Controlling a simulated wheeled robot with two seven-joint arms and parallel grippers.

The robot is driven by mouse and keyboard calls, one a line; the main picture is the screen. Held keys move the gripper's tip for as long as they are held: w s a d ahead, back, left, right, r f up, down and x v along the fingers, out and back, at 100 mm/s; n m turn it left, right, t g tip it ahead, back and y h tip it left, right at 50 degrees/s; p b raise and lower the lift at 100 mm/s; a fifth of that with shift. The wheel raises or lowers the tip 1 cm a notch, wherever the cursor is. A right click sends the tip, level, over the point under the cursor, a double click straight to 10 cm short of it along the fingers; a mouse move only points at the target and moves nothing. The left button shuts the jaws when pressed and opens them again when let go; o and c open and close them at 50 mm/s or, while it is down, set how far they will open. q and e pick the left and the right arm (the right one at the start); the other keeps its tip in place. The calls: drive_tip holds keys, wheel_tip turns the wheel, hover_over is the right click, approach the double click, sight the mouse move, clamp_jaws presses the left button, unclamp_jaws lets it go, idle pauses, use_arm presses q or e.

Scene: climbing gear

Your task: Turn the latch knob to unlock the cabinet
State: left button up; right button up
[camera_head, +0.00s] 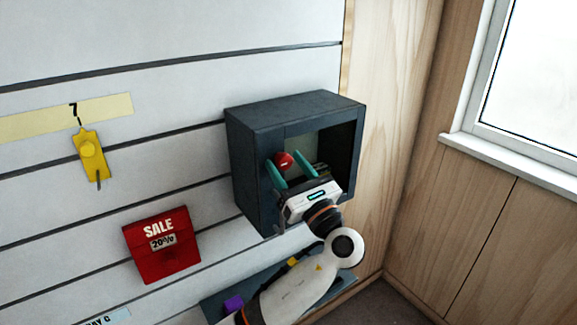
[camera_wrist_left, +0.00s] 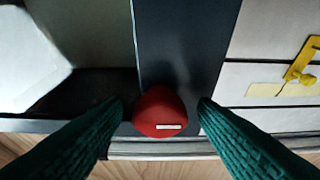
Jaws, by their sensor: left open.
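The cabinet (camera_head: 252,162) is a dark grey box on the slatted wall, with a recessed opening at its front right. The red latch knob (camera_head: 284,160) sits on the front face near the opening's left edge. My left gripper (camera_head: 290,168) is open, with its two teal fingers pointing at the knob. In the left wrist view the knob (camera_wrist_left: 160,112) shows between the two green fingers, with a gap on each side and a white mark on its face. The dark front strip (camera_wrist_left: 185,45) lies behind it. My right gripper is not in view.
A yellow tag (camera_head: 92,160) hangs on the wall at the left. A red SALE box (camera_head: 163,246) is mounted below it. A dark shelf (camera_head: 212,306) with a purple item (camera_head: 233,304) lies under my arm. A wooden wall and window sill (camera_head: 510,156) stand to the right.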

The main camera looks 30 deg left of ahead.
use_arm(q)
drive_tip(key=shift+c, duration=0.5)
drive_tip(key=c, duration=0.9)
drive_tip(key=shift+o, duration=0.2)
